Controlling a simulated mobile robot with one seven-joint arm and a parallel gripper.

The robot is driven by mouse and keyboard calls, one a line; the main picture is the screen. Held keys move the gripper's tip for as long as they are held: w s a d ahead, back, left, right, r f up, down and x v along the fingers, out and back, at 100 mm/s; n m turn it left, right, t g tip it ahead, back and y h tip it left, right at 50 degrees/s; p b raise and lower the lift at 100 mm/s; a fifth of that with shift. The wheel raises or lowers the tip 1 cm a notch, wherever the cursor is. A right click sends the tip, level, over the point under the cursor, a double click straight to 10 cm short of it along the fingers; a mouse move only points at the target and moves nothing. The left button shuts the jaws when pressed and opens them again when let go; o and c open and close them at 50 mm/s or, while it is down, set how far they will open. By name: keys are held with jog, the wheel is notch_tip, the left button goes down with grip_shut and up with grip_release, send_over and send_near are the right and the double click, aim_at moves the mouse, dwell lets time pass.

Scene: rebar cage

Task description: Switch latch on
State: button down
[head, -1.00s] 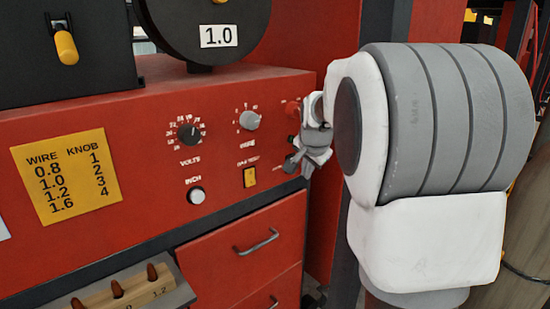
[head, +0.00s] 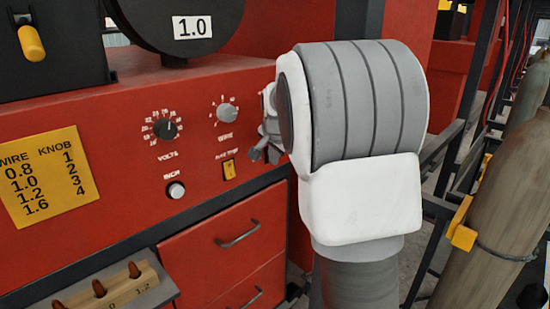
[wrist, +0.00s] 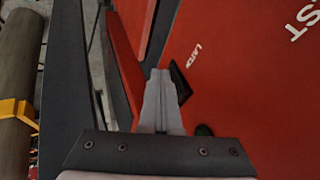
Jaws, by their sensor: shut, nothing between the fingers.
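The latch switch (wrist: 181,80) shows in the wrist view as a dark piece on the red panel beside a white "LATCH" label (wrist: 198,56). My gripper (wrist: 160,75) is shut and empty. Its fingertips are right beside the switch and cover part of it; I cannot tell whether they touch, or which way the switch is set. In the head view my gripper (head: 264,150) is by the right end of the red panel (head: 110,185), largely behind my arm, and the latch is hidden there.
The panel has a volts knob (head: 166,129), a wire knob (head: 226,111), a yellow switch (head: 229,170) and a white inch button (head: 176,190). Red drawers (head: 215,240) sit below. In the wrist view a dark post (wrist: 65,70) and a cylinder (wrist: 18,70) stand left.

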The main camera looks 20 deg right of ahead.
jog(key=shift+r, duration=0.15)
jog(key=shift+r+p, duration=0.55)
jog(key=shift+r, duration=0.2)
jog(key=shift+s, duration=0.1)
